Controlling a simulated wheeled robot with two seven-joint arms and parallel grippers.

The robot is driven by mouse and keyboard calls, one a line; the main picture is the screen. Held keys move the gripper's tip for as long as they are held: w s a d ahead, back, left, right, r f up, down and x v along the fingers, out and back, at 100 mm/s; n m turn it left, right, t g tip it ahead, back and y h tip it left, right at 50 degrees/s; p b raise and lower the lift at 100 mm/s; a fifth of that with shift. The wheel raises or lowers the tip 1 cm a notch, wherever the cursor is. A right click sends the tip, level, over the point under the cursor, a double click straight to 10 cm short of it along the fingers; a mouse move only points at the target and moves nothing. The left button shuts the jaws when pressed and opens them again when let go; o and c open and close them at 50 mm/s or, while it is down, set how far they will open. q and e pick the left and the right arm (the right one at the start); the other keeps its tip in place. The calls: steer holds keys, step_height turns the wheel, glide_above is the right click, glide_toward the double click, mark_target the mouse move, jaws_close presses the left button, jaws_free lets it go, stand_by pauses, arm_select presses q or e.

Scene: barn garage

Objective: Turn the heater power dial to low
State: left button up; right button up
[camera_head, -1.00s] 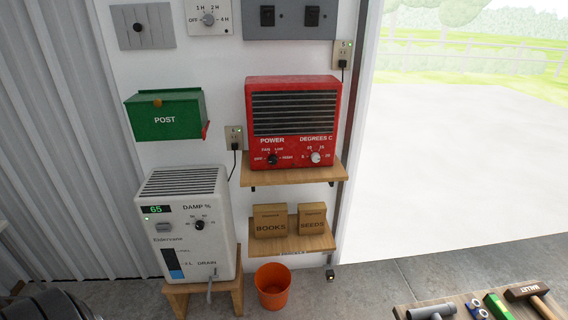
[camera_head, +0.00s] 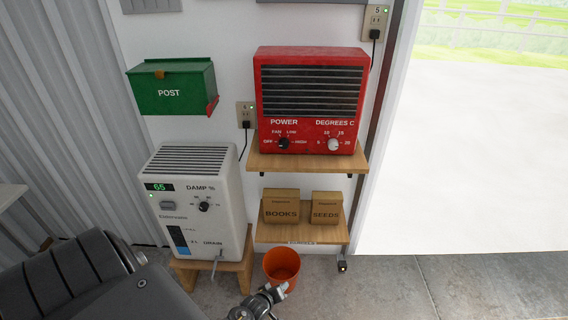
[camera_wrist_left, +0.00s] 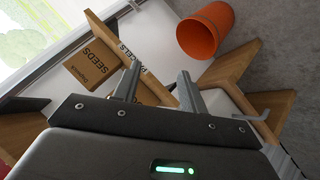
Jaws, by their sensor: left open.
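The red heater (camera_head: 311,100) stands on a wooden wall shelf. Its black power dial (camera_head: 284,143) is at the lower left of its front, with the marks OFF, FAN, LOW and HIGH around it; its exact pointing is too small to tell. A white degrees dial (camera_head: 333,144) sits to its right. My left gripper (camera_head: 264,302) is low in the head view, in front of the orange bucket and well below the heater. The left wrist view shows its two fingers (camera_wrist_left: 157,76) apart with nothing between them. My right gripper is not in view.
A lower shelf (camera_head: 300,234) holds boxes marked BOOKS and SEEDS. A white dehumidifier (camera_head: 190,175) on a wooden stand is left of the shelves, below a green post box (camera_head: 172,88). An orange bucket (camera_head: 281,264) stands on the floor. Floor at the right is clear.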

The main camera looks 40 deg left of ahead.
arm_select(q)
steer(key=w+a+r+n+t+y, duration=0.1)
steer(key=w+a+r+n+t, duration=0.25)
steer(key=w+r, duration=0.55)
steer(key=n+t+y, duration=0.5)
steer(key=n, duration=0.9)
glide_toward(283, 146)
steer(key=p+x, duration=0.1)
steer(key=x, duration=0.6)
steer(key=shift+w, duration=0.15)
steer(key=shift+x, duration=0.75)
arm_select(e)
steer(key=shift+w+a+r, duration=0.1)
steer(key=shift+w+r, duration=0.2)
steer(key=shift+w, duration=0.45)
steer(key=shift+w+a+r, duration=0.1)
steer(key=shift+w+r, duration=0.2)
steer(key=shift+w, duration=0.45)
arm_select(q)
steer(key=shift+f, duration=0.1)
steer(key=c, duration=0.7)
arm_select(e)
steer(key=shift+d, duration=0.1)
